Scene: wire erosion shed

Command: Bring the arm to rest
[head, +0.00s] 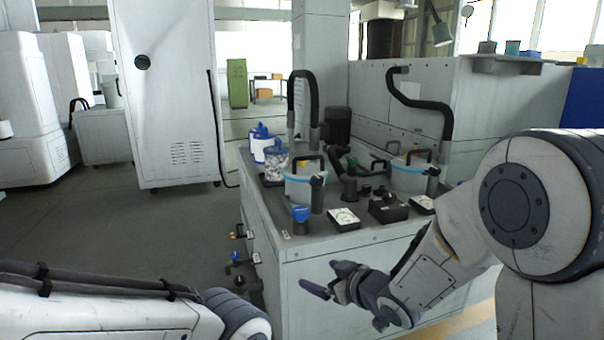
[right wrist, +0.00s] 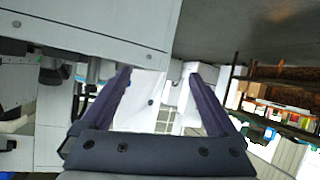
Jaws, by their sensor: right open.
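My right arm comes in from the right in the head view, bent at the elbow. Its gripper (head: 325,281) hangs in front of the white cabinet's front face, below the top edge. In the right wrist view the two dark fingers of the right gripper (right wrist: 160,90) stand apart with nothing between them. My left arm shows at the lower left of the head view, but its gripper is outside the picture.
The white cabinet (head: 365,262) carries filter canisters (head: 305,183), black hoses, gauges and a blue-topped valve (head: 301,214). Blue-handled valves (head: 237,257) stick out from its left side. A tall white cabinet (head: 168,90) stands behind. Grey floor (head: 150,230) at left is clear.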

